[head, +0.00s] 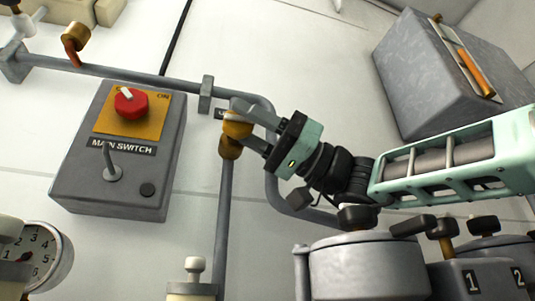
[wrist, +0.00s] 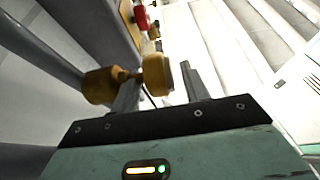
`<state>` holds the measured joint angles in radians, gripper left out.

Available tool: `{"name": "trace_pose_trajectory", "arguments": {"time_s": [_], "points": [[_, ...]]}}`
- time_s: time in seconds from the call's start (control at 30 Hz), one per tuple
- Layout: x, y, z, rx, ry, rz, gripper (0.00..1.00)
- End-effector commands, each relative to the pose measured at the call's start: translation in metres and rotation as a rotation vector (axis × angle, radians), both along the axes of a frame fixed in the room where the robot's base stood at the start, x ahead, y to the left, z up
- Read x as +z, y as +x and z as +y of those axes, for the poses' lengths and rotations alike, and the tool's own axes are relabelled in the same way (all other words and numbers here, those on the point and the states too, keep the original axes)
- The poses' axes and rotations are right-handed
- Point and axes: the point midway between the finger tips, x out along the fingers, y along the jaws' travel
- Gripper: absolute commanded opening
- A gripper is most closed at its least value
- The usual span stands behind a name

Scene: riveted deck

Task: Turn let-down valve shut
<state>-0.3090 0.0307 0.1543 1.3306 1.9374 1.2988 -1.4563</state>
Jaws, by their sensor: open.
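A brass valve (head: 230,148) sits on the vertical grey pipe right of the main switch box. I take it to be the let-down valve; the label beside it is mostly hidden. In the wrist view, its brass body (wrist: 100,87) is at the left and its round end (wrist: 156,74) projects to the right. My gripper (head: 240,122) is open and reaches it from the right. In the wrist view, my gripper (wrist: 160,85) has its fingers on either side of the round end. I cannot tell whether they touch it. The handle's position is unclear.
The main switch box (head: 120,180) with a red knob (head: 131,103) is left of the valve. A gauge (head: 38,258) is at lower left. Grey pots (head: 365,272) with black knobs stand below my arm. A grey box (head: 430,85) is at upper right.

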Motion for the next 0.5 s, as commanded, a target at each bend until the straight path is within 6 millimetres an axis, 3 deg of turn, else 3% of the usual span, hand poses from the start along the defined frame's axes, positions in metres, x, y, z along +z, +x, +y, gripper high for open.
{"name": "trace_pose_trajectory", "arguments": {"time_s": [0.17, 0.5], "points": [[-0.002, 0.002, -0.008, -0.003, 0.0, 0.001, 0.45], [-0.003, 0.02, -0.075, -0.006, 0.001, 0.0, 0.45]]}}
